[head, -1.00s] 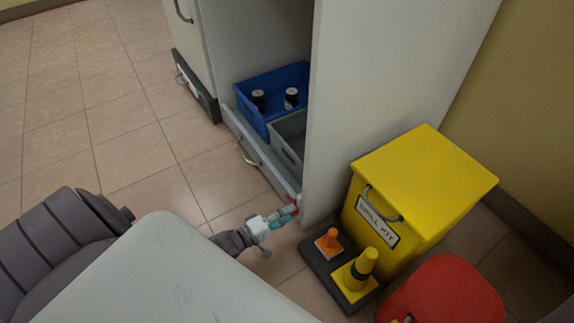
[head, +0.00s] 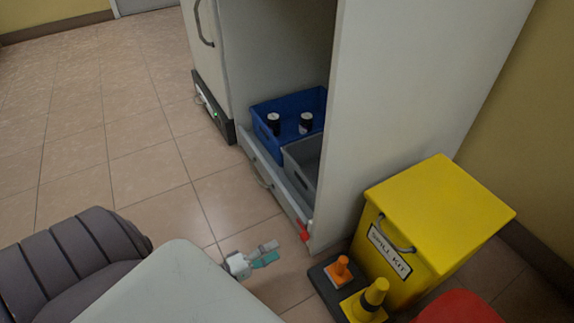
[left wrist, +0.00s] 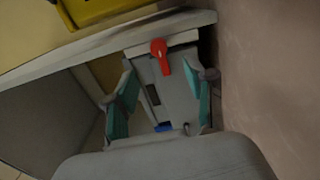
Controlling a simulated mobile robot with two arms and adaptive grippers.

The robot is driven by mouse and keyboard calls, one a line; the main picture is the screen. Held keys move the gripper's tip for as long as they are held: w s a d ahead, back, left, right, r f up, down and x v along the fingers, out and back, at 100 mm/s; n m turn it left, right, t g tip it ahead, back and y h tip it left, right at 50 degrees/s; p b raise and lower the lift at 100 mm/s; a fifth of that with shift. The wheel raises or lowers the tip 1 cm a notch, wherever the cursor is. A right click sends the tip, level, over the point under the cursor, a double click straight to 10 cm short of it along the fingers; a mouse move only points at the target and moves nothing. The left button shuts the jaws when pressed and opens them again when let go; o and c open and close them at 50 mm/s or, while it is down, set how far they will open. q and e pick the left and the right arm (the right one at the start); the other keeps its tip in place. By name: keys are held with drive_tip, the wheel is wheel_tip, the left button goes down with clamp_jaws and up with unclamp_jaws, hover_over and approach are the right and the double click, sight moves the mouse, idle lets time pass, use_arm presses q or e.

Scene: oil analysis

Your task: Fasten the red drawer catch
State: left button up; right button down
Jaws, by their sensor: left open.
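The red drawer catch (head: 304,230) sits at the near right end of the low grey drawer front (head: 276,184), beside the cabinet's white side panel. Its red lever also shows in the left wrist view (left wrist: 160,54), at the top middle, with the round end up. My left gripper (head: 267,254) is open and empty, low over the floor, just left of the catch and apart from it. In the left wrist view its teal-padded fingers (left wrist: 162,88) stand to either side, with the drawer's end between them. Whether the catch is engaged I cannot tell. My right gripper is not in view.
The drawer holds a blue crate (head: 259,128) with two dark bottles and a grey bin (head: 290,160). A yellow spill kit box (head: 440,213) and a dark base with small cones (head: 322,279) stand right of the catch.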

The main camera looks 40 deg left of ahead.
use_arm(q)
drive_tip(key=shift+v, duration=1.65)
